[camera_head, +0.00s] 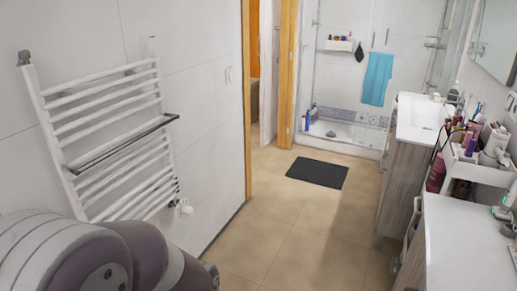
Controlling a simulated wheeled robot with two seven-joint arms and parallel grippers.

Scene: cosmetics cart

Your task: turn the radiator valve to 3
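A white ladder-style towel radiator (112,135) hangs on the left wall. A small white radiator valve (184,207) sits at its lower right corner, near the wall. The valve is too small here for its numbers or setting to be read. My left arm fills the lower left corner, in front of and below the radiator, and hides part of its lower left end. Its gripper fingers do not show, and my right gripper is not in view. I see nothing touching the valve.
A towel bar (122,144) juts out from the radiator. A white cart (478,165) with cosmetics and a washbasin cabinet (412,122) stand along the right. A dark mat (317,172) lies before the shower. The tiled floor (290,232) between wall and furniture is clear.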

